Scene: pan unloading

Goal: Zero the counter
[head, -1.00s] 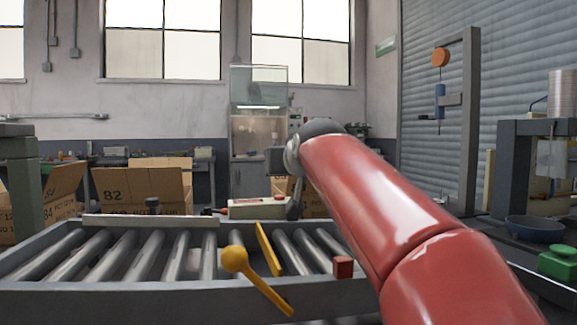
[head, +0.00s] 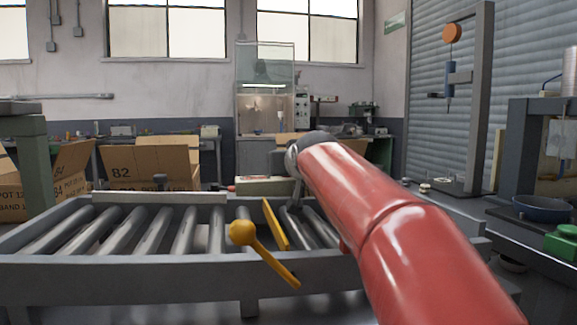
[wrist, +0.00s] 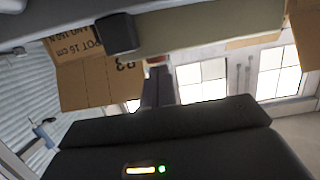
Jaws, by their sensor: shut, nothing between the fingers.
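A long beige box with a red end (head: 264,186), possibly the counter, sits behind the roller conveyor (head: 120,268). My arm covers its right part, and no digits can be read. My gripper (head: 295,209) hangs at the end of the red arm, just right of this box and above the rollers. Its fingers are small and dark there; it is shut and empty. In the wrist view, the dark gripper body fills the bottom, and a beige surface (wrist: 210,27) crosses the top close to the camera. Whether the gripper touches anything cannot be told.
A yellow ball-ended lever (head: 242,233) and a yellow bar (head: 275,224) stand at the conveyor's front. Open cardboard boxes (head: 150,165) stand behind it. At right are a blue pan (head: 542,209) and a green object (head: 566,240).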

